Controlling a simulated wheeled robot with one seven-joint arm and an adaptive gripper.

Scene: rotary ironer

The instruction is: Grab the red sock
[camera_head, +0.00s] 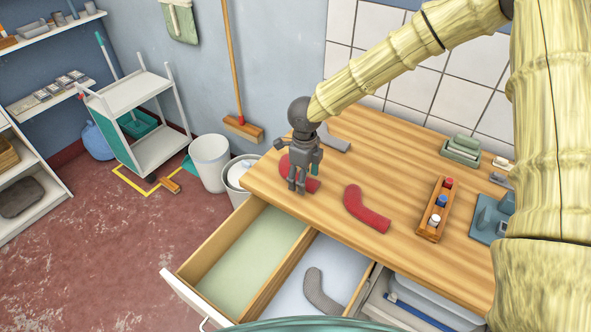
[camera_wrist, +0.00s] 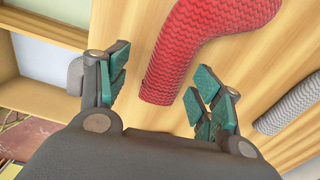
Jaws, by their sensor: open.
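Two red socks lie on the wooden worktop. One red sock (camera_head: 312,185) is at the left end, partly hidden behind my gripper (camera_head: 300,184) in the head view. The other red sock (camera_head: 367,210) lies bent near the middle front. In the wrist view, a textured red sock (camera_wrist: 198,52) runs from near the open fingers towards the top right. My gripper also shows there (camera_wrist: 163,70), its teal-padded fingers spread to either side of the sock's near end. The gap between fingertips and sock cannot be told.
A grey sock (camera_head: 333,138) lies behind my gripper, and another grey sock (camera_head: 320,292) is in the open drawer (camera_head: 240,252). A wooden holder (camera_head: 430,224) with small bottles stands to the right. White buckets (camera_head: 210,163) stand on the floor left of the worktop.

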